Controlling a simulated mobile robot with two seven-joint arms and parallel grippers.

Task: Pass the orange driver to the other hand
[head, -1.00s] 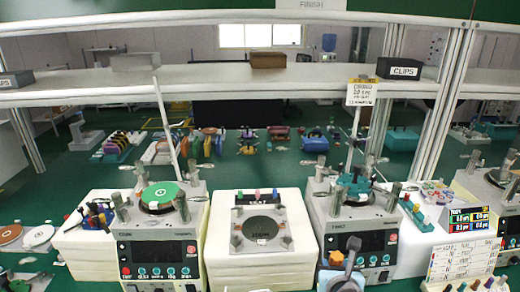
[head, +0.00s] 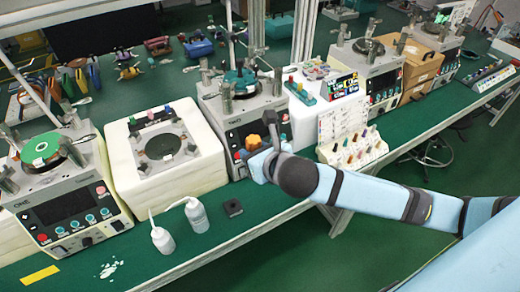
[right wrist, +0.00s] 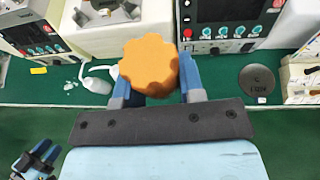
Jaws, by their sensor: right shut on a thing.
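The orange driver (head: 253,142) shows as a lobed orange knob at the end of my right arm, in front of a lapping machine in the head view. My right gripper (head: 261,160) is shut on it. In the right wrist view the orange knob (right wrist: 148,65) sits between the two blue fingers (right wrist: 156,84), and any shaft is hidden. My left gripper (right wrist: 38,158) shows small at the lower left of the right wrist view, apart from the driver. Its finger gap is too small to judge. It is not in the head view.
A green bench holds lapping machines (head: 70,205) and a white block with a round dark plate (head: 162,146). Two white bottles (head: 163,239) and a small black block (head: 233,207) stand near the front edge. A white rack of colored pegs (head: 352,150) is right of the gripper.

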